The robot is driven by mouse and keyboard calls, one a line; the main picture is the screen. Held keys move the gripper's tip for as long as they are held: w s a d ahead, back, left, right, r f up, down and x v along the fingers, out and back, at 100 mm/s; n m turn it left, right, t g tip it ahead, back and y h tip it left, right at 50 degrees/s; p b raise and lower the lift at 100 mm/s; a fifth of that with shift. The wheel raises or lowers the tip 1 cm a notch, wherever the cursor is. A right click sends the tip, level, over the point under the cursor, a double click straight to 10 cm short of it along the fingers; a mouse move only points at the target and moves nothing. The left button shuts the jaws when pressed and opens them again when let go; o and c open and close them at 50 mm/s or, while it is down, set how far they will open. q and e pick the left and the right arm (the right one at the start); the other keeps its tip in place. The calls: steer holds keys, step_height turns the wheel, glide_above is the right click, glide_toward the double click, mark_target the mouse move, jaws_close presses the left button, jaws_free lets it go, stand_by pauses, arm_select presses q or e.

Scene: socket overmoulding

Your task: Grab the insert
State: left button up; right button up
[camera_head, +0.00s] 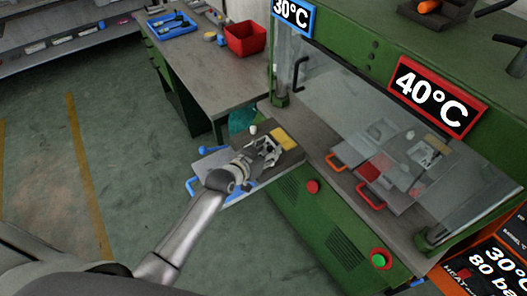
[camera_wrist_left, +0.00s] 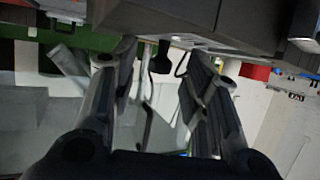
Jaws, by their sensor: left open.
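My left gripper (camera_head: 268,149) is over the mould plate with blue handles (camera_head: 207,166), at the left end of the green machine. In the left wrist view its two fingers (camera_wrist_left: 168,75) stand apart, with no object clearly held between them. A yellow block (camera_head: 284,138) lies just beyond the fingertips on a dark grey block (camera_head: 294,157). A small pale knob (camera_head: 253,129) shows beside the gripper. I cannot tell which part is the insert; the gripper may hide it. My right gripper is not in view.
A bench (camera_head: 215,75) at the back carries a red bin (camera_head: 246,40) and a blue tray (camera_head: 172,25). The floor at left is clear.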

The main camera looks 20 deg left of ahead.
arm_select(q)
jaws_close()
steer(key=shift+r, duration=0.1)
stand_by(0.4)
steer(key=shift+r, duration=0.1)
